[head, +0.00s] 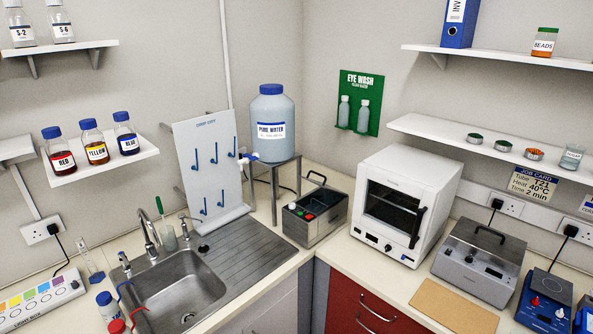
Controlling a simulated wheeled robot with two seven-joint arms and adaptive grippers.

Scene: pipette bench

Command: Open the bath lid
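A grey metal box (467,272) that looks like the bath stands on the right-hand counter in the head view. Its flat grey lid (475,245) lies closed on top, with a dark bar handle (490,233) across it. A small dark display and controls show on its front. What is inside is hidden by the lid. Neither of my grippers is in view, so nothing of mine is seen touching the lid.
A white oven (398,205) stands just left of the bath, and a blue device (545,297) stands right of it. A tan mat (453,306) lies in front. A shelf (470,143) hangs above. Another grey box (315,218) with coloured tops sits near the corner.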

